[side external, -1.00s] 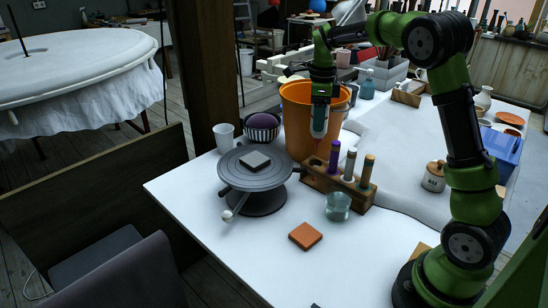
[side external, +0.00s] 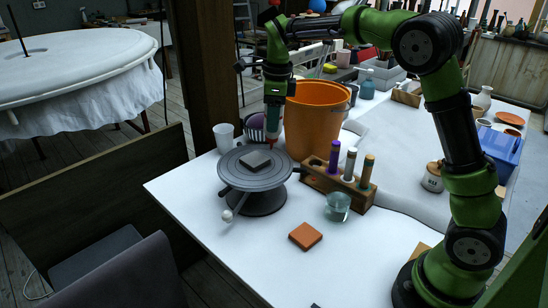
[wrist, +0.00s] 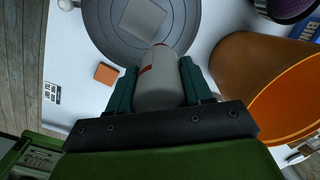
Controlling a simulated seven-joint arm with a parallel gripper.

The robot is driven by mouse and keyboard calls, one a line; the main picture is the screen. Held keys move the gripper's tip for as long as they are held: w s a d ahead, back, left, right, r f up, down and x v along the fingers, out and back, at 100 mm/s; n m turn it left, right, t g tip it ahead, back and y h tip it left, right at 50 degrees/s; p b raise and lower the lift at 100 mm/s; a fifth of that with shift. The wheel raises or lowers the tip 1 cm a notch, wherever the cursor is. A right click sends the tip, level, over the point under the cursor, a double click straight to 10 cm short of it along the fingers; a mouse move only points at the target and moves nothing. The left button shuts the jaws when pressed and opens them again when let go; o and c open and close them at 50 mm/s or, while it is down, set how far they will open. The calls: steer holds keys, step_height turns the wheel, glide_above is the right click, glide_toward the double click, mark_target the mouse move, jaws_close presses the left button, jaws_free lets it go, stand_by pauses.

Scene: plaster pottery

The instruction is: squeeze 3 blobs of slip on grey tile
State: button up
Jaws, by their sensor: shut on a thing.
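The grey tile (side external: 255,160) lies on the round grey turntable (side external: 262,181), and it also shows in the wrist view (wrist: 143,18). My gripper (side external: 272,122) is shut on a pale bottle with a red band (wrist: 160,80), which I take to be the slip bottle. In the side view the bottle points down, its red tip just above the far right part of the turntable, to the right of the tile. No blob shows clearly on the tile.
The orange bucket (side external: 313,118) stands close to the right of my gripper. A wooden rack (side external: 328,188) holds several tools. A white cup (side external: 223,137), a striped bowl (side external: 254,128), a glass jar (side external: 338,207) and an orange square (side external: 305,236) surround the turntable.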

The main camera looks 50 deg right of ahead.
steer(key=shift+w+a+f+m+t, duration=0.2)
steer(key=shift+w+a+m, duration=0.15)
steer(key=shift+a, duration=0.3)
steer(key=shift+w+a+f+m+t, duration=0.1)
steer(key=shift+w+a+f+m, duration=0.2)
steer(key=shift+a, duration=0.35)
steer(key=shift+r, duration=0.1)
steer(key=shift+o, duration=0.5)
steer(key=c, duration=0.6)
